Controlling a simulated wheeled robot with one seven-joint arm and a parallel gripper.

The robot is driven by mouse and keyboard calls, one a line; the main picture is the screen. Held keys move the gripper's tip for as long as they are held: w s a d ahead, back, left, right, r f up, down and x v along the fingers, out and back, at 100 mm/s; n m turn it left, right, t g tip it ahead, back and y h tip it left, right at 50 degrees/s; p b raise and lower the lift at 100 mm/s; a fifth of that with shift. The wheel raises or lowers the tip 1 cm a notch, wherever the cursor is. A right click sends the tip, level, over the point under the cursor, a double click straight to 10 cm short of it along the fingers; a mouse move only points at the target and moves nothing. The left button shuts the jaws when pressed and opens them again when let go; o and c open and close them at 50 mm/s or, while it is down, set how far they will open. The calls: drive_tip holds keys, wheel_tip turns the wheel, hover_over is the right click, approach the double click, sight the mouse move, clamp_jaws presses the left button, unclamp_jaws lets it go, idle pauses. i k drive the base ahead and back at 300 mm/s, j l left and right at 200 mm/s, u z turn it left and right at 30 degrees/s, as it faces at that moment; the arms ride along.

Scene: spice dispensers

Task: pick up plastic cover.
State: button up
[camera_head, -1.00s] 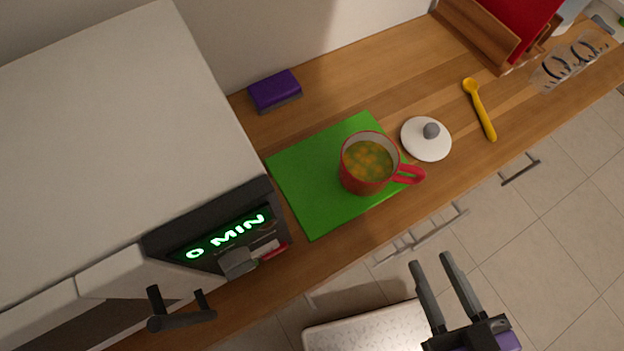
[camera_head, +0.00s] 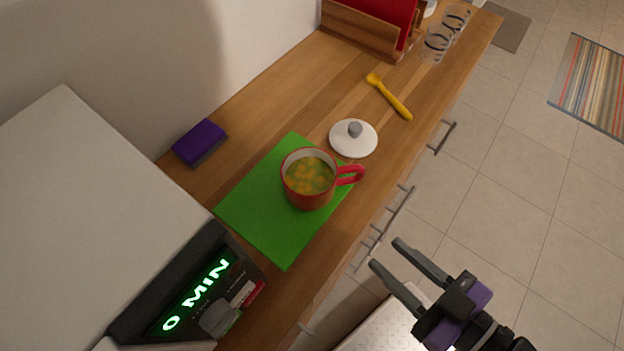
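A round white lid with a grey knob (camera_head: 353,138), the one cover-like thing in view, lies flat on the wooden counter. It is just right of a red mug of soup (camera_head: 309,178) on a green mat (camera_head: 262,219). My gripper (camera_head: 384,254) is open and empty, with its two dark fingers apart. In the picture it is below and right of the lid, over the floor in front of the counter, clear of everything.
A microwave reading 0 MIN (camera_head: 196,294) stands at the left. A purple sponge (camera_head: 199,142), a yellow spoon (camera_head: 389,97), glasses (camera_head: 445,35) and a wooden rack (camera_head: 362,32) are on the counter (camera_head: 290,85). Drawer handles (camera_head: 398,208) jut from its front.

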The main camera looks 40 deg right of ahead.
sight(351, 138)
drive_tip(key=k+l+z, duration=0.1)
drive_tip(key=z, duration=0.3)
drive_tip(key=k+l+z, duration=0.1)
drive_tip(key=l+z, duration=0.15)
drive_tip(key=z, duration=0.15)
drive_tip(key=l+z, duration=0.2)
drive_tip(key=z, duration=0.2)
